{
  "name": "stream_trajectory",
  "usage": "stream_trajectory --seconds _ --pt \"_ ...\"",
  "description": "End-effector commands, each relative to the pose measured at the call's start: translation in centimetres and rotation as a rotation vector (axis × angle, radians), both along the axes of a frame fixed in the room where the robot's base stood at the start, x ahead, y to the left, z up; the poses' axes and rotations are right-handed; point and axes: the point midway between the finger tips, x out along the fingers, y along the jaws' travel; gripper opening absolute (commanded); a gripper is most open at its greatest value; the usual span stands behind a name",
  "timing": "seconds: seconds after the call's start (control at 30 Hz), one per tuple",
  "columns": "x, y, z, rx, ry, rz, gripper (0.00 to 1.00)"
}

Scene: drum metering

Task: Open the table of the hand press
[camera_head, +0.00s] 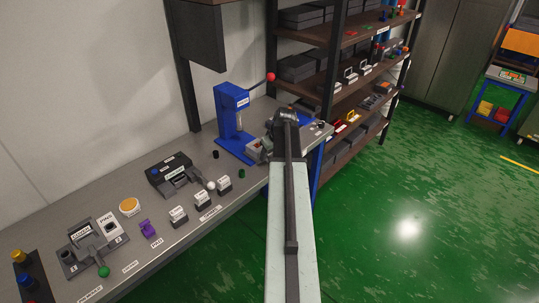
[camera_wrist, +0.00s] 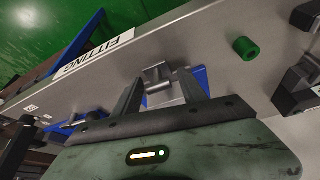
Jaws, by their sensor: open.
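The hand press (camera_head: 230,108) is blue and stands upright at the far end of the bench, with a lever ending in a red knob (camera_head: 271,77). Its blue base also shows in the wrist view (camera_wrist: 202,76). My gripper (camera_wrist: 160,75) is open at the front of the press, near the bench edge. A grey metal piece with a raised block (camera_wrist: 157,74), apparently the press table's grip, lies between or just beyond the two fingers. I cannot tell whether the fingers touch it. In the head view my arm hides part of this area.
A green cylinder (camera_wrist: 245,48) stands on the bench beside my gripper. A FITTING label (camera_wrist: 93,52) runs along the bench edge. A black device (camera_head: 170,170) and several small labelled blocks stand left of the press. Shelving (camera_head: 340,70) rises behind; the green floor (camera_head: 400,210) at right is clear.

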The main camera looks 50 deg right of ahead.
Motion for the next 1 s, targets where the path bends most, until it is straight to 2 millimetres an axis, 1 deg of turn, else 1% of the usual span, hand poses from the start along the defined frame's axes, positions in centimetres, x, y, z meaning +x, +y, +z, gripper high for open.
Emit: stream_trajectory --seconds 0.17,0.27,0.5,0.57,0.63,1.0 --pt "-0.3 0.0 1.0 -0.001 0.000 -0.001 0.49" --pt "-0.8 0.2 2.4 -0.001 0.000 -0.001 0.49" --pt "-2.4 0.7 6.6 0.000 0.000 0.000 0.49" --pt "-2.6 0.8 7.2 0.000 0.000 0.000 0.49" --pt "-2.8 0.8 7.5 0.001 0.000 0.000 0.49" --pt "-2.9 0.8 7.2 0.001 0.000 0.000 0.49"
